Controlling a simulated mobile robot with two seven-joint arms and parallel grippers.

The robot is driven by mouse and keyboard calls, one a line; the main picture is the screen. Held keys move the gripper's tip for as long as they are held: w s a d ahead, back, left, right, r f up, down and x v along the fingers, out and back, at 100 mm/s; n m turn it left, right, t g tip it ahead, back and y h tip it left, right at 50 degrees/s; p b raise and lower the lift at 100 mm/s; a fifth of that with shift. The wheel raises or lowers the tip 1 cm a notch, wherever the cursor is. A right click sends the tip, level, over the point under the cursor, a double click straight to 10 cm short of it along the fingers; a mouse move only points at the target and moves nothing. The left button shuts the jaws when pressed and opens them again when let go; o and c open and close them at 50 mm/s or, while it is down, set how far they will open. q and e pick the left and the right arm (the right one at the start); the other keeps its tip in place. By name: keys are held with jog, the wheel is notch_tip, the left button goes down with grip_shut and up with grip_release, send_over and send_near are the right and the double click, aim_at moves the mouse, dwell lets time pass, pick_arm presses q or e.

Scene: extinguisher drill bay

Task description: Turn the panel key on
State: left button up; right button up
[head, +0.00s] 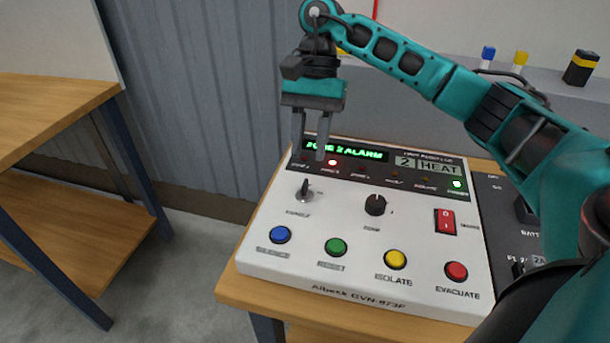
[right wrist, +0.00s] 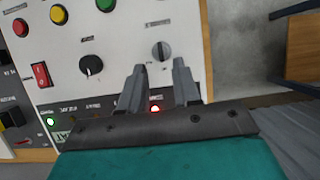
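The panel key (head: 304,192) is a small grey key switch with a dark bow, at the left of the white alarm panel (head: 330,290). In the right wrist view the key (right wrist: 161,50) lies just beyond my fingertips, roughly in line with the gap between them. My right gripper (head: 308,158) points down above the panel's upper left, over the row of small lights. In the right wrist view its fingers (right wrist: 160,68) are apart with nothing between them. The fingers do not appear to touch the key. My left gripper is not in view.
The panel has a black knob (head: 375,205), a red rocker switch (head: 445,221) and blue, green, yellow and red buttons along its front. Its green display (head: 345,151) reads an alarm in zone 2. A dark unit (head: 510,225) adjoins at right. A wooden bench (head: 50,110) stands at left.

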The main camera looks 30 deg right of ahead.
aim_at(305, 182)
jog(key=x, duration=0.6)
jog(key=shift+c, duration=0.2)
grip_shut()
